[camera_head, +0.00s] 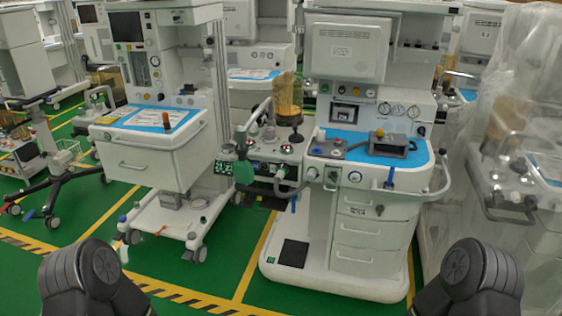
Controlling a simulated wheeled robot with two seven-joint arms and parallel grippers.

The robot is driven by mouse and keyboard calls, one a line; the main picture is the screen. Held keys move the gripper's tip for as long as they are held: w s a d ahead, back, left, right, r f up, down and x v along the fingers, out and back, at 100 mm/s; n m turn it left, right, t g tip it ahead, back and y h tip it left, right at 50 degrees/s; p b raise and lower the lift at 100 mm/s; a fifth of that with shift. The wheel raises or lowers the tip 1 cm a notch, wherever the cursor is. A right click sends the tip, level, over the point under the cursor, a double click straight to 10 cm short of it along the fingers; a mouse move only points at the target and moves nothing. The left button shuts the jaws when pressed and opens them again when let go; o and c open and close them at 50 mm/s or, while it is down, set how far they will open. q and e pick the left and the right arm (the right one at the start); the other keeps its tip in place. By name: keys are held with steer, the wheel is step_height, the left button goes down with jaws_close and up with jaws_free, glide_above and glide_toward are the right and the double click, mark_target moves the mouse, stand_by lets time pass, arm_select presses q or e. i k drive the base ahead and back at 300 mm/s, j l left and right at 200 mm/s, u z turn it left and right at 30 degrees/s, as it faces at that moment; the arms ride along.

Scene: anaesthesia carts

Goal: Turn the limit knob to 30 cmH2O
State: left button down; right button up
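An anaesthesia cart (335,170) with a blue-topped work surface stands at centre right. A breathing unit (262,182) with a green bag, hoses and small displays is fixed to its left side. Small knobs and fittings show on this unit and along the cart's front edge. They are too small to tell which is the limit knob, and no scale or setting can be read. Only dark rounded links of my two arms show, at the bottom left and bottom right corners. Neither gripper is in view.
Another cart (140,158) with a blue top stands to the left. A plastic-covered machine (510,170) stands close on the right. A black and yellow floor line (165,290) crosses in front. Green floor (225,270) is clear between the carts and me.

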mark_target(269, 135)
steer(key=i+j+z, duration=0.2)
steer(key=i+j, duration=0.5)
steer(key=i+j+z, duration=0.15)
steer(key=i+j, duration=0.5)
steer(key=j, duration=0.1)
